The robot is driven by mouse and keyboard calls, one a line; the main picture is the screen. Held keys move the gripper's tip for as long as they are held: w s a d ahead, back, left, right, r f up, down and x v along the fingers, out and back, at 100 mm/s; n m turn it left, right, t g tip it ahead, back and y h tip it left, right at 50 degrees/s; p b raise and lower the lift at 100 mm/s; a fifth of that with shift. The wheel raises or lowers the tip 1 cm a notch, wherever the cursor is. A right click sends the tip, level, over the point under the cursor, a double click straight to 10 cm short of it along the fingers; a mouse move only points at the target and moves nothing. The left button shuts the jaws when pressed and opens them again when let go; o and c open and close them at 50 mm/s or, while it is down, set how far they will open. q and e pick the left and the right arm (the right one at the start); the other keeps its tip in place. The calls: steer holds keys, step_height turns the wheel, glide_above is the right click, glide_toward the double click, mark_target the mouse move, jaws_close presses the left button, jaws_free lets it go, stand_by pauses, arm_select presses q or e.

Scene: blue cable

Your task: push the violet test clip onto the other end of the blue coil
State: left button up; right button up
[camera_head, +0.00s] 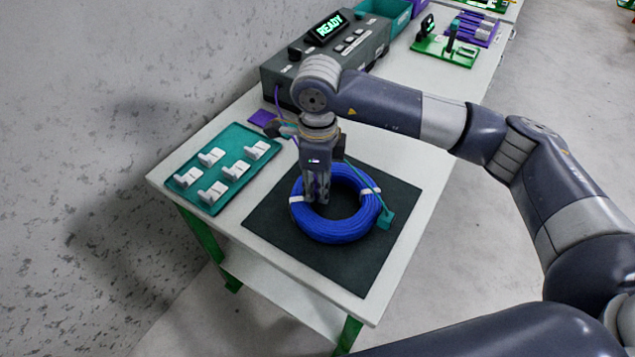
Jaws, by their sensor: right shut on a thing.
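The blue coil (338,232) lies flat on a dark mat, with white ties around it. A teal clip (385,219) sits at the coil's right side, with a thin teal lead running up to the left. My right gripper (317,198) points straight down at the coil's left inner side, its fingers shut close together. A violet lead (278,100) runs from the tester down behind this gripper. The violet test clip itself is hidden; it appears to be between the fingers. I cannot tell whether it touches the coil's end. My left gripper is out of view.
The grey tester (362,57) reads READY at the table's back. A teal tray (222,192) with several white pieces lies left of the dark mat (345,277). A flat violet piece (261,118) lies by the tester. The mat's front is clear.

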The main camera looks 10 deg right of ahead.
steer(key=shift+s+d+f+b, duration=0.1)
steer(key=shift+s+f+b, duration=0.1)
steer(key=shift+f+b, duration=0.15)
stand_by(0.8)
steer(key=o, duration=0.4)
steer(key=o, duration=0.6)
steer(key=shift+o, duration=0.2)
steer(key=shift+w, duration=0.1)
steer(key=shift+r, duration=0.25)
